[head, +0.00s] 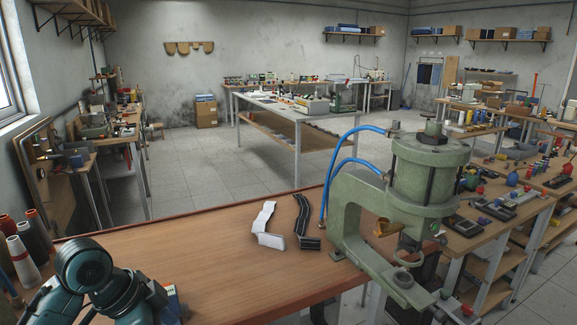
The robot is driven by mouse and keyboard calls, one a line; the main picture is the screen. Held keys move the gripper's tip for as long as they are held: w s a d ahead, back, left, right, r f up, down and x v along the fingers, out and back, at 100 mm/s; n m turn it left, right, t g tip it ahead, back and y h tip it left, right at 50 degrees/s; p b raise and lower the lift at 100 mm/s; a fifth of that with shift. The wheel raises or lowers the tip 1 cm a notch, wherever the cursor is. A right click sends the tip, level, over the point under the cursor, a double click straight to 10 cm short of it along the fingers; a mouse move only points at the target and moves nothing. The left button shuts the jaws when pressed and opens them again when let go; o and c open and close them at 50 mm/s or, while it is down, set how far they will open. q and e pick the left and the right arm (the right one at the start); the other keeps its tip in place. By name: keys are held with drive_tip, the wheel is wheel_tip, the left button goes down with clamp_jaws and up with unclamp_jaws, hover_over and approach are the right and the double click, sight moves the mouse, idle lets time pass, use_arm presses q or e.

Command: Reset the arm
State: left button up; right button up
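My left arm (88,268) comes in at the bottom left corner in teal and black, low over the near edge of the wooden table (220,245). Only its links show; its gripper is not visible. My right gripper is not in view. A green pneumatic press (350,205) with a large cylinder (428,170) and blue hoses (340,165) stands at the table's right end. A white strip (264,222) and a black strip (305,218) lie bent on the table, left of the press and apart from each other.
Thread cones (22,260) stand at the table's left edge. A small blue and red item (173,298) is beside my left arm, partly hidden. The middle of the table is clear. A bench (540,180) with tools and small parts stands on the right.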

use_arm(q)
wheel_tip(320, 180, down, 9)
drive_tip(key=d+n+t, duration=0.2)
drive_tip(key=d+n, duration=0.1)
drive_tip(key=s+d+f+n+t+y, duration=0.1)
drive_tip(key=s+f+n+t, duration=0.4)
drive_tip(key=s+f, duration=0.8)
wheel_tip(320, 180, down, 2)
drive_tip(key=shift+s+d+f+n+t+y, duration=0.1)
drive_tip(key=shift+s+d+n+t+y, duration=0.2)
drive_tip(key=shift+n, duration=0.5)
